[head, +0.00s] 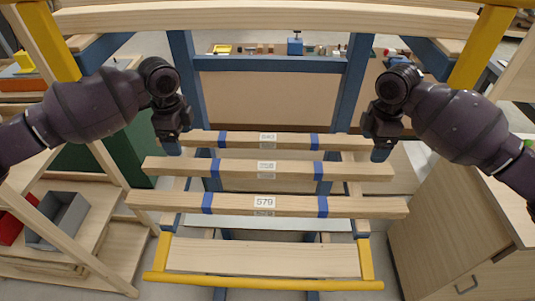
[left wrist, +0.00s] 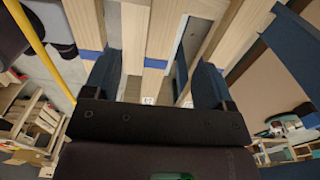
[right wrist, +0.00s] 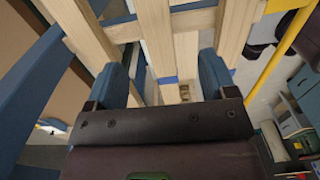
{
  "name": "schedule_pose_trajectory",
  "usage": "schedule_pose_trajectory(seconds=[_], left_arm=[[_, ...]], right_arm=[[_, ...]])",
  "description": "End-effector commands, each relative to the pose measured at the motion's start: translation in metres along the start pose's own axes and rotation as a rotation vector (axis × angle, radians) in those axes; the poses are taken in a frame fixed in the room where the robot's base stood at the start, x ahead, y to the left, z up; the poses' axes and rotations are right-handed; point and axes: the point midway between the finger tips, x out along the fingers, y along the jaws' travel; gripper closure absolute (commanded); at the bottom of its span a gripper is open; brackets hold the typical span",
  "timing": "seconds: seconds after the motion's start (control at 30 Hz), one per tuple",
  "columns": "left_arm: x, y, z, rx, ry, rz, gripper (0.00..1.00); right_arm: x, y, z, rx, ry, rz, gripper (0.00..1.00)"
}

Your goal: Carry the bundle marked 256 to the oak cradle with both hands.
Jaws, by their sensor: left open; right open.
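Three pale wooden bundles with blue bands lie across a rack in the head view. The middle bundle (head: 240,167) carries a small label that looks like 256. The nearest bundle (head: 160,201) reads 579; the farthest bundle (head: 235,138) has a blurred label. My left gripper (head: 172,148) is open and empty near the left ends of the far and middle bundles. My right gripper (head: 381,154) is open and empty near their right ends. Both wrist views show wooden bars beyond the spread blue fingers (left wrist: 155,85) (right wrist: 162,80). I cannot tell which part is the oak cradle.
A wooden board (head: 262,258) with yellow ends and a yellow front bar lies nearest me. Blue posts (head: 357,75) and a wooden beam (head: 270,18) stand behind. A wooden cabinet (head: 440,215) is at right. A shelf at left holds a grey bin (head: 65,215).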

Motion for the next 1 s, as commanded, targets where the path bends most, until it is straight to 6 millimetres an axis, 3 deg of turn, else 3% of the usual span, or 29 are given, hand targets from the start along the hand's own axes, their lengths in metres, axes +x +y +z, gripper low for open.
schedule_pose_trajectory(seconds=[0.53, 1.0], left_arm=[[0.005, -0.001, 0.001, -0.001, 0.000, 0.001, 0.22], [0.072, 0.000, 0.000, -0.001, 0.000, 0.003, 0.22]], right_arm=[[0.005, 0.001, 0.000, 0.001, -0.001, -0.001, 0.22], [0.072, 0.000, 0.000, 0.002, 0.000, -0.002, 0.22]])
